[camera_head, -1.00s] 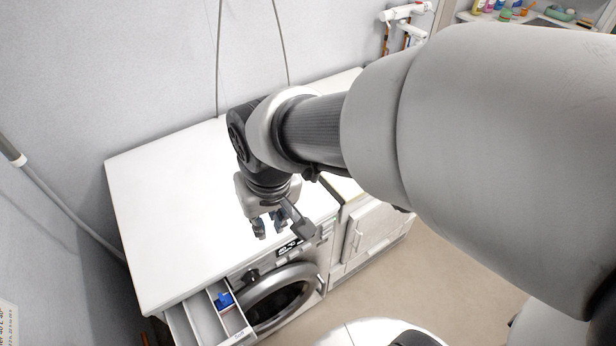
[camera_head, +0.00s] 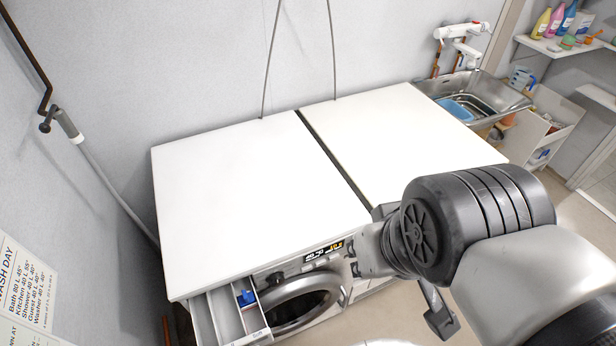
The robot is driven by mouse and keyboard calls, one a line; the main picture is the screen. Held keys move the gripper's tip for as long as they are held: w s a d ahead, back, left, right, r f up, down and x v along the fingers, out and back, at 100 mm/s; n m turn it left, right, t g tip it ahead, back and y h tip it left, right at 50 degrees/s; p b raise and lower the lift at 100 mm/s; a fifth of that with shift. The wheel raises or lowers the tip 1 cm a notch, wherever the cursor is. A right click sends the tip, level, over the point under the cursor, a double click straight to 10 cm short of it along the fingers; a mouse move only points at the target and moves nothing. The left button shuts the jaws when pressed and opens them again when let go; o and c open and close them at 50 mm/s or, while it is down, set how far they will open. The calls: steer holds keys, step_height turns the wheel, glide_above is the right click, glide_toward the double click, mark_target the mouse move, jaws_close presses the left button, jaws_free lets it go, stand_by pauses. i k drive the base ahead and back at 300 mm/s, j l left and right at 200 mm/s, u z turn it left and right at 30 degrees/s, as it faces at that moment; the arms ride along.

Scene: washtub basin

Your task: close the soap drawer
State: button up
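The soap drawer (camera_head: 207,322) sticks out open from the upper left of the washing machine's front, below the white top. It has several compartments, and a blue insert (camera_head: 246,297) sits in the right one. My gripper (camera_head: 352,256) is to the right of the drawer, in front of the machine near its right edge. Its fingers point left, toward the front panel, and are apart from the drawer. The fingers are small and partly hidden by the wrist, so their opening is hard to judge.
The washing machine (camera_head: 238,205) has a round door (camera_head: 300,298) and a lit display right of the drawer. A second white-topped unit (camera_head: 395,135) adjoins it. A metal sink (camera_head: 480,95) is at the back right. A grey pipe (camera_head: 105,180) runs along the left wall.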

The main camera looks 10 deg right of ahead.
mark_target(218, 318)
steer(key=k+u, duration=0.15)
steer(key=u, duration=1.3)
